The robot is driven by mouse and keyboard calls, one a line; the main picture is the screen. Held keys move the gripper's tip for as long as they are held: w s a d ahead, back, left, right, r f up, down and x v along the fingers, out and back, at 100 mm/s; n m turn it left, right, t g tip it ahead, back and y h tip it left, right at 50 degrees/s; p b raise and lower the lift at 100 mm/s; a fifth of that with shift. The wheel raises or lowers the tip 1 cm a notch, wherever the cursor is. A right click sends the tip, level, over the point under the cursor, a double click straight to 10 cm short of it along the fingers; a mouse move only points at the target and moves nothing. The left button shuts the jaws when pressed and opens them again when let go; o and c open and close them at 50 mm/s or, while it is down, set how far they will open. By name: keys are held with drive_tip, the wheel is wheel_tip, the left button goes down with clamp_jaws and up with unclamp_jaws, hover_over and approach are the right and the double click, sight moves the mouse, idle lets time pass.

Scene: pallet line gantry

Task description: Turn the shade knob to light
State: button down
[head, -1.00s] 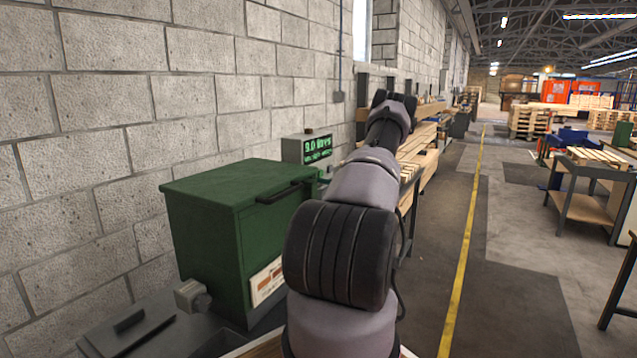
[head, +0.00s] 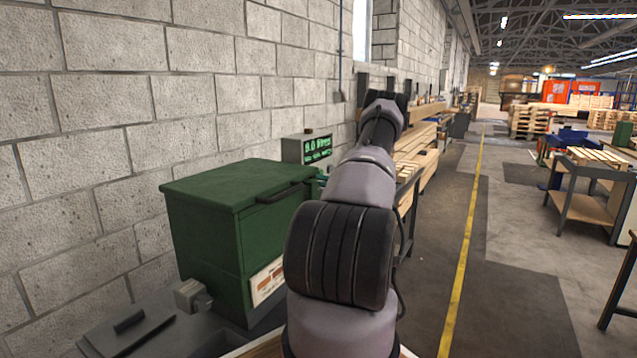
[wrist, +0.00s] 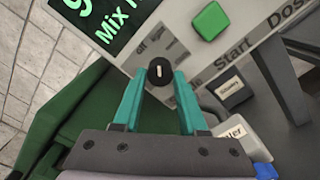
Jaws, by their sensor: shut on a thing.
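In the wrist view, a small round black knob (wrist: 159,71) with a white pointer mark sits on a grey label patch of the control panel (wrist: 175,22). The mark runs nearly upright in the picture. My gripper (wrist: 161,76) has teal fingers, one on each side of the knob, shut on it. Small lettering around the knob is too blurred to read surely, so I cannot tell which setting it marks. In the head view, the panel's green-lit display (head: 318,149) shows past my arm, which hides the knob.
A green square button (wrist: 210,21) and the words "Start" and "Dos" are close to the knob. Small labelled blocks (wrist: 231,90) lie at the right. A green lidded machine (head: 235,230) stands left of my arm, against the block wall. The aisle at the right is open.

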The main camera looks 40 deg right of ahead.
drive_tip(key=shift+d, duration=0.1)
drive_tip(key=shift+c, duration=2.2)
unclamp_jaws()
drive_tip(key=v, duration=1.1)
drive_tip(key=shift+f, duration=0.1)
